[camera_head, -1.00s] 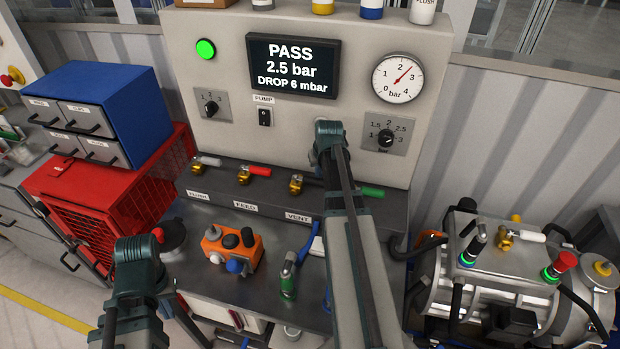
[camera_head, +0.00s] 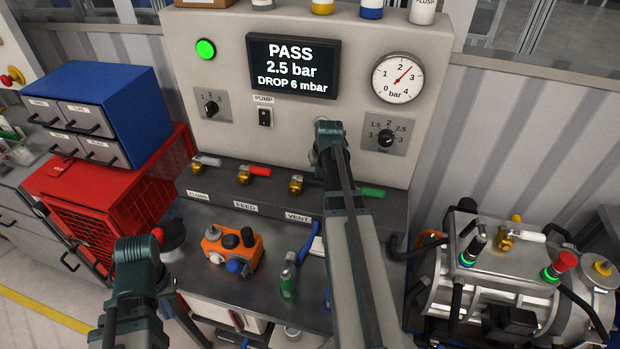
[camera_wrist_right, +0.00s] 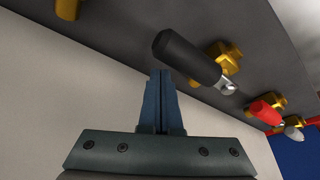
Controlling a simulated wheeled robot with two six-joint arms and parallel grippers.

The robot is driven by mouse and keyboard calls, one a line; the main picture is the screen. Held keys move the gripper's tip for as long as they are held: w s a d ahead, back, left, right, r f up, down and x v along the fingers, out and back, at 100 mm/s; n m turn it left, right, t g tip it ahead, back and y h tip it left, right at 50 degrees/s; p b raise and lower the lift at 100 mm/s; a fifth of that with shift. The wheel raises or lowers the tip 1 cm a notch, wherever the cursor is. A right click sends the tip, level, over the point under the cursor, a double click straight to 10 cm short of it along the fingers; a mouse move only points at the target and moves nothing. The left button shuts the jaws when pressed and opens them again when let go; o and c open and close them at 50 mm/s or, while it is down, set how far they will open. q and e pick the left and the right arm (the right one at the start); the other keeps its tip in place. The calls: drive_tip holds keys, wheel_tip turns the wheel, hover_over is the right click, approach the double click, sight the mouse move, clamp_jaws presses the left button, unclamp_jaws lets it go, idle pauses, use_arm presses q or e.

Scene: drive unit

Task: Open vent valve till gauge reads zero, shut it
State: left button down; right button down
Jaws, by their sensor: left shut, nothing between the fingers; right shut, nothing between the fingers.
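The vent valve (camera_head: 296,185) is a brass valve with a black lever, above the VENT label (camera_head: 297,217) on the grey ledge. Its lever points right in the head view, partly hidden by my right arm. In the right wrist view the black lever (camera_wrist_right: 187,58) shows large. My right gripper (camera_wrist_right: 161,75) is shut and empty, its fingertips just beside the lever's free end; I cannot tell whether they touch. The gauge (camera_head: 398,78) has a red needle at about 2.5 bar. My left arm is at the lower left; its gripper fingers are not visible.
A red-lever valve (camera_head: 254,172) and a white-lever valve (camera_head: 202,163) sit left of the vent valve. A green lever (camera_head: 372,192) is to the right. The display (camera_head: 292,66) reads PASS, 2.5 bar. An orange block (camera_head: 232,250) and a green-based fitting (camera_head: 288,280) stand on the bench.

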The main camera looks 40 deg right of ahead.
sight(320, 183)
drive_tip(key=shift+s+a, duration=0.35)
drive_tip(key=shift+s, duration=0.45)
drive_tip(key=shift+s+a, duration=0.45)
drive_tip(key=shift+s, duration=0.25)
drive_tip(key=shift+s+a, duration=0.1)
drive_tip(key=shift+a, duration=0.05)
drive_tip(key=shift+s+a, duration=0.45)
drive_tip(key=shift+a, duration=0.15)
